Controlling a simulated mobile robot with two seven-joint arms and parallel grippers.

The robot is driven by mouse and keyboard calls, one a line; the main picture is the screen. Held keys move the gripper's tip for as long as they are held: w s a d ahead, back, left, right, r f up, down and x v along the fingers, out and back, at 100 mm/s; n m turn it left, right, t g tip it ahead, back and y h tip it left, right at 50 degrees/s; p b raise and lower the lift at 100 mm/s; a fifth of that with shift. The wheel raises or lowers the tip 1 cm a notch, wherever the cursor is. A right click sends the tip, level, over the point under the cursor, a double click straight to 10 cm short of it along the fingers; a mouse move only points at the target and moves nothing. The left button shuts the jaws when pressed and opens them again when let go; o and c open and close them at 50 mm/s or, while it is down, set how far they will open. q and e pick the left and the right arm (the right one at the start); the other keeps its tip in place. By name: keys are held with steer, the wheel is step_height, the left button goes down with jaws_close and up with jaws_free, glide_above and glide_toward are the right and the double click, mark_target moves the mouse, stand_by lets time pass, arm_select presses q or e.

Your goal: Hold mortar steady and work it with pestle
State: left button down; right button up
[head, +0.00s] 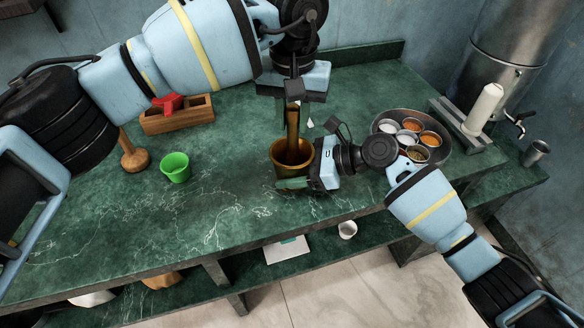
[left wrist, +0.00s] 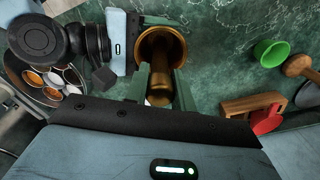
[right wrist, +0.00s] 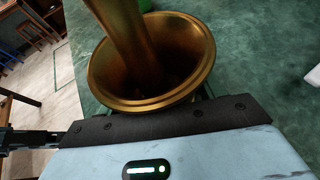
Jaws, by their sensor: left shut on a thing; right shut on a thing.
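The brass mortar (head: 279,155) stands on the green marble counter in the head view. My right gripper (head: 296,184) is shut on the mortar low on its near side; the mortar's wide rim also fills the right wrist view (right wrist: 110,98). My left gripper (head: 292,104) is above the mortar, shut on the brass pestle (head: 293,135). The pestle stands nearly upright with its lower end inside the mortar; it also shows in the left wrist view (left wrist: 159,88) and the right wrist view (right wrist: 120,30). Its tip is hidden in the dark bowl.
A round steel tray (head: 443,152) with several spice bowls lies right of the mortar. A green cup (head: 175,168), a wooden stamp-like object (head: 134,160) and a wooden box (head: 190,120) with a red item (head: 168,103) stand left. The counter between cup and mortar is clear.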

arm_select(q)
steer(key=shift+s+r, duration=0.2)
steer(key=shift+r, duration=0.4)
steer(key=shift+f, duration=1.6)
steer(key=shift+w+d+r, duration=0.1)
steer(key=shift+w+r, duration=0.35)
steer(key=shift+r, duration=0.35)
steer(key=shift+w+d+r, duration=0.1)
steer(key=shift+w+r, duration=0.35)
steer(key=shift+r, duration=0.3)
steer(key=shift+a+r, duration=0.1)
